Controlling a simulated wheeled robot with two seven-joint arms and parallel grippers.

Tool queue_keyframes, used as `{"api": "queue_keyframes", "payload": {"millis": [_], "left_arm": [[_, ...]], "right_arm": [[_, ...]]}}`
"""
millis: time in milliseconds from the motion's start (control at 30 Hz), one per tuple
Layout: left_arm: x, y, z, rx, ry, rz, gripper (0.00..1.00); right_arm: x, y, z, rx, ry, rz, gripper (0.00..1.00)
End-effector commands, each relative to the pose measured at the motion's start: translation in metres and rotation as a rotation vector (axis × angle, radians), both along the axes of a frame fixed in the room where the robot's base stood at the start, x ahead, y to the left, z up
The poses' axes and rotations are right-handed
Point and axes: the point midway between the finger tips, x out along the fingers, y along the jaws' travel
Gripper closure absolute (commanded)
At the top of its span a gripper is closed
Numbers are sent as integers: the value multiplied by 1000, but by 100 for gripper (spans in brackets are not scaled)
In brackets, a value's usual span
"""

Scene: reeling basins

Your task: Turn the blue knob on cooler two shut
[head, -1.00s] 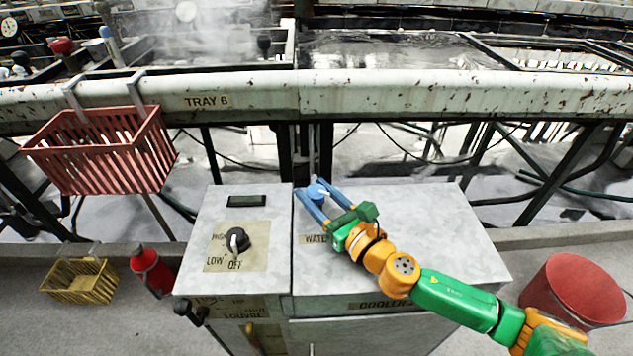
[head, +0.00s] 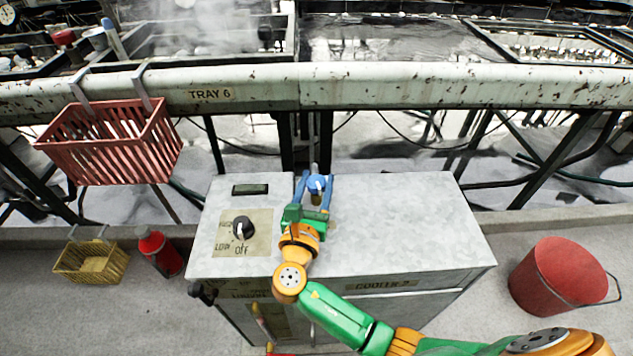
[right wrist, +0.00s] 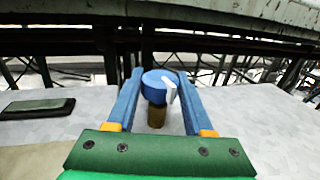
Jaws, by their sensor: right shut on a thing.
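The cooler cabinet (head: 410,225) has a pale metal top and a "COOLER 2" label on its front. The blue knob (head: 316,184) stands near the back of that top, on a brass stem seen in the right wrist view. My right gripper (head: 315,178) is shut on the blue knob, one blue finger on each side. In the right wrist view the knob (right wrist: 153,88) sits between the fingertips, its white pointer toward the right finger and the camera. The lettering by the knob is hidden under my gripper. My left gripper is out of view.
A black dial (head: 242,228) with "LOW" and "OFF" marks and a dark display (head: 250,190) are left of the knob. The tray rail (head: 400,88) runs behind, with a red basket (head: 110,145) hanging. A red bucket (head: 560,275) stands right, a red bottle (head: 160,252) left.

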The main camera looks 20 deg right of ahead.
Motion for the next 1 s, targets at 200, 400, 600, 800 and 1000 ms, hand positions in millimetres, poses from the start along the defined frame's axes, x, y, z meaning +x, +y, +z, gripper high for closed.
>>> {"api": "queue_keyframes", "payload": {"millis": [200,400,600,800,1000], "left_arm": [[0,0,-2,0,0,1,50],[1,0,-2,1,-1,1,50],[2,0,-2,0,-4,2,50],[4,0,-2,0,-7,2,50],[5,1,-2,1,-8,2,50]], "right_arm": [[0,0,0,2,-1,-73,100],[0,0,0,1,-1,-100,100],[0,0,0,1,-1,-104,100],[0,-1,0,1,-1,-103,100],[0,-1,0,1,-1,-103,18]]}}
